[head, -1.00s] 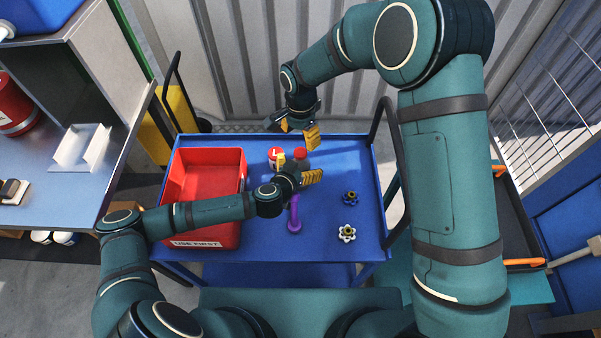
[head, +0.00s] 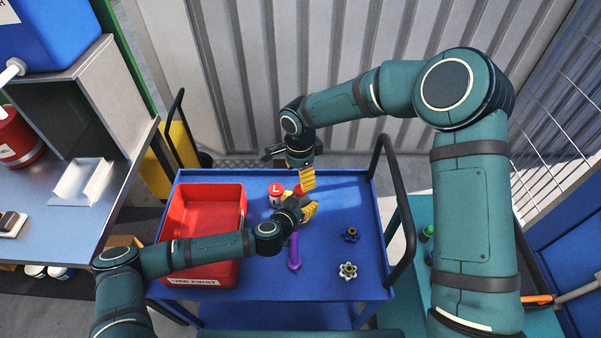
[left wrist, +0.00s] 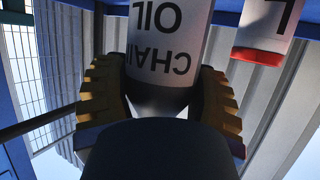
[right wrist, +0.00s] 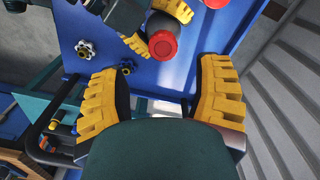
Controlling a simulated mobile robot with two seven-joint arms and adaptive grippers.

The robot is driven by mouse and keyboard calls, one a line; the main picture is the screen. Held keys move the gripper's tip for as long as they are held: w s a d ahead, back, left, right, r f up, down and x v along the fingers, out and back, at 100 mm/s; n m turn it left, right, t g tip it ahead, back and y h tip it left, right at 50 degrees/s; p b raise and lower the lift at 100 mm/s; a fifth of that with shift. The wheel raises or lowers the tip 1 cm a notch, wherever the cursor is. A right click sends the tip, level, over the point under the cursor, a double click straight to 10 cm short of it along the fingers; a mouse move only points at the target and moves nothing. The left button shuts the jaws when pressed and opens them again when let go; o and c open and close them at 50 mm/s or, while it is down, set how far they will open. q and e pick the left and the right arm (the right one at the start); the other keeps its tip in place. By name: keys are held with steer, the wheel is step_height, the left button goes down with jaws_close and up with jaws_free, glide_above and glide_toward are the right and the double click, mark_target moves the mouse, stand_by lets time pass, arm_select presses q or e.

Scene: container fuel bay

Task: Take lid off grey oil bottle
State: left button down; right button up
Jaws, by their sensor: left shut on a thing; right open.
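The grey oil bottle (left wrist: 165,50), lettered "CHAIN OIL", stands on the blue cart. My left gripper (head: 299,203) is shut around it, with one yellow finger on each side in the left wrist view. Its red lid (right wrist: 163,42) shows in the right wrist view and is on the bottle; in the head view it is partly covered. My right gripper (right wrist: 160,95) is open and empty above the bottle. The lid lies beyond its fingertips and is not between them.
A second bottle with a red lid marked L (head: 275,188) stands close beside. A red bin (head: 206,270) is on the left of the blue cart (head: 325,285). A purple object (head: 294,253), a blue handwheel (head: 350,235) and a white handwheel (head: 347,270) lie nearby.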

steer(key=shift+w+m, duration=0.15)
steer(key=shift+m, duration=0.15)
steer(key=shift+f, duration=3.85)
jaws_close()
